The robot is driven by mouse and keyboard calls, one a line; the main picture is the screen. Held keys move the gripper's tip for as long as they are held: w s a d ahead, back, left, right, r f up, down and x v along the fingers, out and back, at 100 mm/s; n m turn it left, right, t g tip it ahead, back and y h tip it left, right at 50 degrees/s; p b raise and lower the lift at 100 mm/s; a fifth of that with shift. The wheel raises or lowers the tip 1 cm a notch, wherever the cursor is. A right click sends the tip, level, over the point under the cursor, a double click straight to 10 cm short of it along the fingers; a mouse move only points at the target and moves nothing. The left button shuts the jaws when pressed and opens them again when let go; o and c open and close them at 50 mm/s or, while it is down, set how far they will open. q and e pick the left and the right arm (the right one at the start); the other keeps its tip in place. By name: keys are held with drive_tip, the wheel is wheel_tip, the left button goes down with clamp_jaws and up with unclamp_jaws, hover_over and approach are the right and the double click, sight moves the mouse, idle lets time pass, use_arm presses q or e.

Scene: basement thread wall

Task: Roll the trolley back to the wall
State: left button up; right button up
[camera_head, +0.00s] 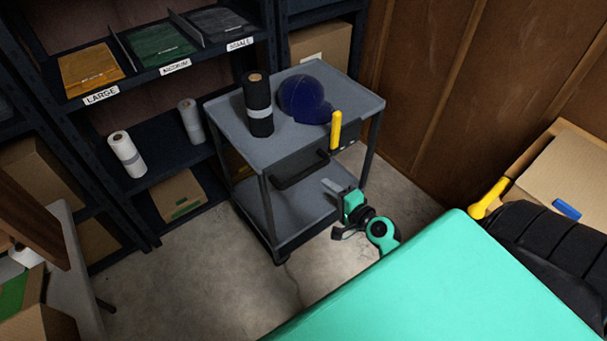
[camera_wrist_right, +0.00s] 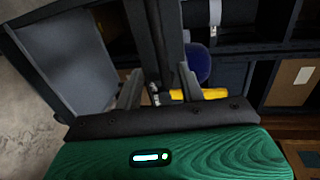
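The grey two-shelf trolley (camera_head: 225,117) stands beside the shelving. Its dark pull handle (camera_head: 300,172) faces me. On its top are a black roll (camera_head: 258,108) with a grey band and a dark blue cap (camera_head: 303,98). A yellow-handled item (camera_head: 336,130) stands upright at its near right edge. My right gripper (camera_head: 334,187) is just right of and below the handle, apart from it in the head view. In the right wrist view my right gripper (camera_wrist_right: 160,85) has its fingers apart, with a dark trolley part beyond them. My left gripper is out of view.
Shelving (camera_head: 180,75) with labelled bins and rolls stands behind and left of the trolley. A brown panelled wall (camera_head: 430,80) is at the back right. A cardboard box (camera_head: 565,175) is at the right. Concrete floor (camera_head: 190,285) is clear in front.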

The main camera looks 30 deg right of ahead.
sight(308, 175)
drive_tip(key=x, duration=0.9)
drive_tip(key=shift+w+a+p, duration=0.15)
drive_tip(key=shift+w+p, duration=0.2)
drive_tip(key=shift+w+f, duration=0.25)
drive_tip(key=shift+w, duration=0.35)
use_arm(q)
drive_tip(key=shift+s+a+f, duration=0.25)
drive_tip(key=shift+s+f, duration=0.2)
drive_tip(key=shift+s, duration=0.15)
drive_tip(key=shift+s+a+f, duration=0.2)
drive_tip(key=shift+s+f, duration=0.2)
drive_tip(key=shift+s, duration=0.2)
use_arm(e)
drive_tip(key=shift+w, duration=0.15)
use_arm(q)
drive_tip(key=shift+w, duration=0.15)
use_arm(e)
clamp_jaws()
